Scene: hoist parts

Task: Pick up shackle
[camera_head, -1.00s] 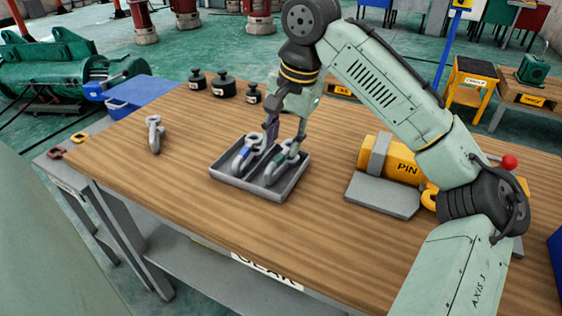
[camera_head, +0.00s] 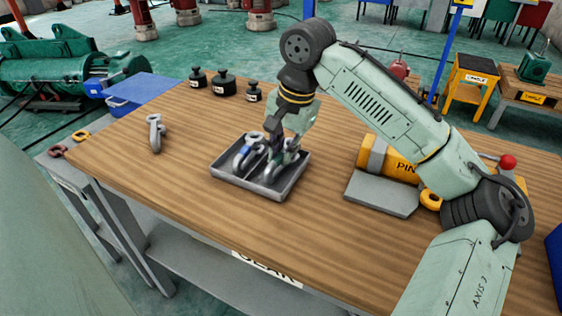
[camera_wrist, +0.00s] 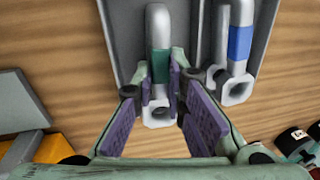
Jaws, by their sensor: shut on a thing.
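A grey divided tray (camera_head: 283,188) sits on the wooden table (camera_head: 210,215). In it lie two grey shackles: one with a blue band (camera_head: 245,153) in the left part, one with a green band (camera_head: 291,157) in the right part. My gripper (camera_head: 279,152) is down at the tray, shut on the green-banded shackle. In the wrist view its purple pads flank the green-banded shackle (camera_wrist: 159,65), while the blue-banded shackle (camera_wrist: 240,45) lies to the right, beyond the divider. In the head view the fingers partly hide the green-banded shackle.
A loose grey shackle (camera_head: 156,132) stands left of the tray. Several black weights (camera_head: 222,84) stand at the back edge. A yellow part marked PIN (camera_head: 385,160) and a grey plate (camera_head: 382,194) are at right. The front left of the table is clear.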

